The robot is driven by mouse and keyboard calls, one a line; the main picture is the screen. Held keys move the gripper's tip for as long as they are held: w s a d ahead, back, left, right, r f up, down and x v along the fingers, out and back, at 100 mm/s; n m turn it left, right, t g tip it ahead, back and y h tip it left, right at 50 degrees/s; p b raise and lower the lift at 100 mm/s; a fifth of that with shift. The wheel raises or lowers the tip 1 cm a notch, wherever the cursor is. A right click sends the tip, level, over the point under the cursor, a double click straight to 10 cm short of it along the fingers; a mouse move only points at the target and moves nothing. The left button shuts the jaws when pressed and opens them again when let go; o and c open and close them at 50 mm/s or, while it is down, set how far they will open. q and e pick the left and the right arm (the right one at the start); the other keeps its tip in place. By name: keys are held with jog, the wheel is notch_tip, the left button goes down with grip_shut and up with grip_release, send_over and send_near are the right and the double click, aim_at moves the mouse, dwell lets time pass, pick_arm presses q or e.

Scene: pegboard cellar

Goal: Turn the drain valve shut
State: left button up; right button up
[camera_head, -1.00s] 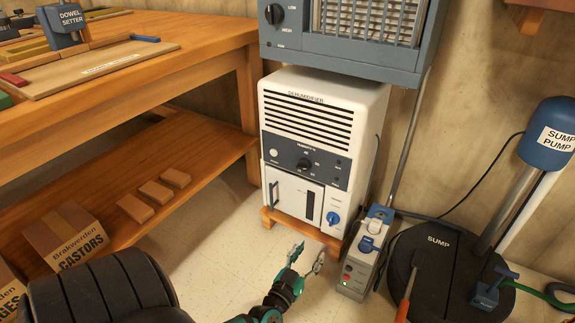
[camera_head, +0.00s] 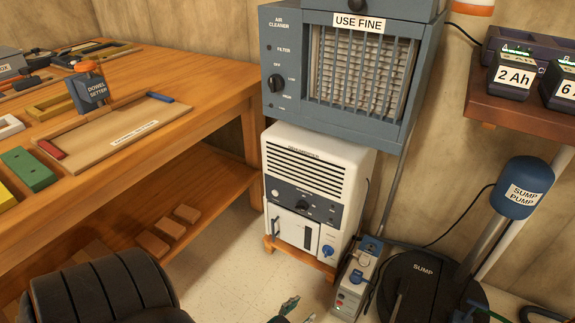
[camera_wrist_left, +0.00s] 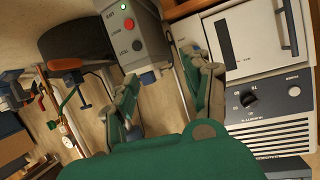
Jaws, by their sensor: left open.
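The white dehumidifier (camera_head: 320,170) stands on a low wooden stand against the wall. A blue round knob (camera_head: 327,252), which looks like the drain valve, sits low on its front, right of the tank door (camera_head: 293,228). My left gripper (camera_head: 298,310) shows at the bottom edge of the head view, below and in front of the knob, apart from it. In the left wrist view my left gripper (camera_wrist_left: 160,80) is open and empty, and the dehumidifier front (camera_wrist_left: 265,90) fills the right side. I cannot make out the blue knob there; a finger may hide it. My right gripper is out of view.
A grey switch box (camera_head: 355,280) stands on the floor right of the dehumidifier. The round black sump cover (camera_head: 430,285) and blue sump pump (camera_head: 522,188) are farther right. An air cleaner (camera_head: 340,65) is above. A wooden workbench (camera_head: 215,85) is left.

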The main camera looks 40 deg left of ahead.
pick_arm(q)
jog(key=s+d+r+m+g+h+p, duration=0.1)
jog(key=s+d+r+g+p, duration=0.1)
jog(key=s+p, duration=0.6)
jog(key=d+g+p, duration=0.1)
jog(key=g+p, duration=0.1)
jog(key=p, duration=0.1)
jog(key=shift+s+p, duration=0.15)
jog(key=shift+p, duration=0.15)
